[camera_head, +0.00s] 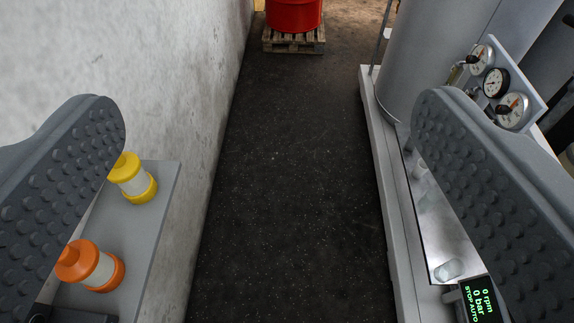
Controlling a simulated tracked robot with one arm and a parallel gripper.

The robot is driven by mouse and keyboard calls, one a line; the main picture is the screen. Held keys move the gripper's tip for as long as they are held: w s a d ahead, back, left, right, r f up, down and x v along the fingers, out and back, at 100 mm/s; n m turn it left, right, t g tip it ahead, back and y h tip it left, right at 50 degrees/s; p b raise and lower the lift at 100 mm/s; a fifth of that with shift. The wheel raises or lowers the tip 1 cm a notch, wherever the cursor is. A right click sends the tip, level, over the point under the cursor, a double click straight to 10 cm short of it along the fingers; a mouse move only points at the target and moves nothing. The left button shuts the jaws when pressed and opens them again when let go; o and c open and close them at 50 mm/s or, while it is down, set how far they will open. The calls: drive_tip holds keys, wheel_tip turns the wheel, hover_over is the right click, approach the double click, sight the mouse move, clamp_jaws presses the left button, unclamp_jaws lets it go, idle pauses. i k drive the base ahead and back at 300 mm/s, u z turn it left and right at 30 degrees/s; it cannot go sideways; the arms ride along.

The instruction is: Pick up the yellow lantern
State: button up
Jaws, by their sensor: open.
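The yellow lantern (133,178) has a yellow cap and base with a pale middle. It stands on a grey shelf (150,223) along the left wall, just right of my left finger, which hides a little of its left edge. An orange lantern (91,266) of like shape stands nearer to me on the same shelf. My gripper (268,125) is open, with its two studded grey fingers wide apart at the left and right of the view.
A dark speckled floor (290,200) runs clear down the middle. A pale concrete wall (200,60) bounds it on the left. A grey machine with a tank (430,50), gauges (497,83) and a display (481,302) stands right. A red drum (294,14) sits on a pallet (294,42) at the far end.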

sight(138, 185)
drive_tip(key=z, duration=0.2)
drive_tip(key=i, duration=0.65)
drive_tip(key=u, duration=2.3)
